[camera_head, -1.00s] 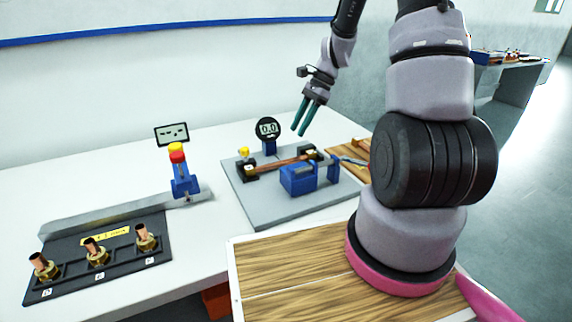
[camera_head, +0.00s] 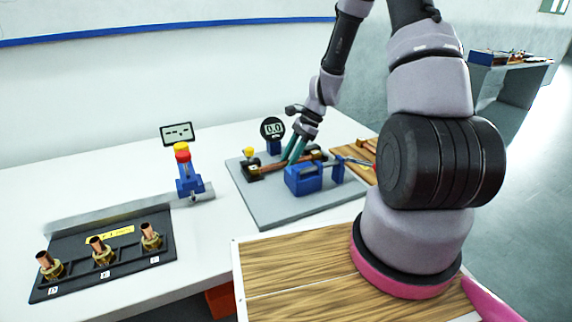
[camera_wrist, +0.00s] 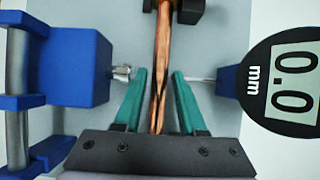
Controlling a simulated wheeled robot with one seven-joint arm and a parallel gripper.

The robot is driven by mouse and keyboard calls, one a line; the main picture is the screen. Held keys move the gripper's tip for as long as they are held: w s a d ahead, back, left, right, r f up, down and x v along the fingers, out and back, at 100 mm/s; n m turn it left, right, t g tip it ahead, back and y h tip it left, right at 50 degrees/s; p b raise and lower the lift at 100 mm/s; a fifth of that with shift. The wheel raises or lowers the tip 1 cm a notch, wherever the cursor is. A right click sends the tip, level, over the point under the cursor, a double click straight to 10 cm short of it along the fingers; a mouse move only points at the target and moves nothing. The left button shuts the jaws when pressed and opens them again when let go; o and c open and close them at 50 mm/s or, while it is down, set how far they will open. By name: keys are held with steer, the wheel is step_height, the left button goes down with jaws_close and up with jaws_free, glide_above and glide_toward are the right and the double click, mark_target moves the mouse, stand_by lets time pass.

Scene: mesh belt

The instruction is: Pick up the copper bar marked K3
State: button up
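A copper bar (camera_head: 274,167) lies across two black supports in a measuring fixture on a grey plate. Close up in the wrist view the bar (camera_wrist: 163,45) runs up the middle of the picture. No K3 mark can be read on it. My gripper (camera_head: 289,161) is lowered over the bar. In the wrist view its two green fingers (camera_wrist: 160,76) are apart, one on each side of the bar, with a gap on both sides. The bar's near end is hidden behind the gripper body.
A blue clamp block (camera_head: 304,180) and a round gauge reading 0.0 (camera_head: 273,129) flank the bar closely. A black rack (camera_head: 110,275) of copper fittings and a blue stand with a red and yellow top (camera_head: 185,172) are on the left. White table between them is clear.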

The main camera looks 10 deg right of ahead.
jaws_close()
stand_by(1.4)
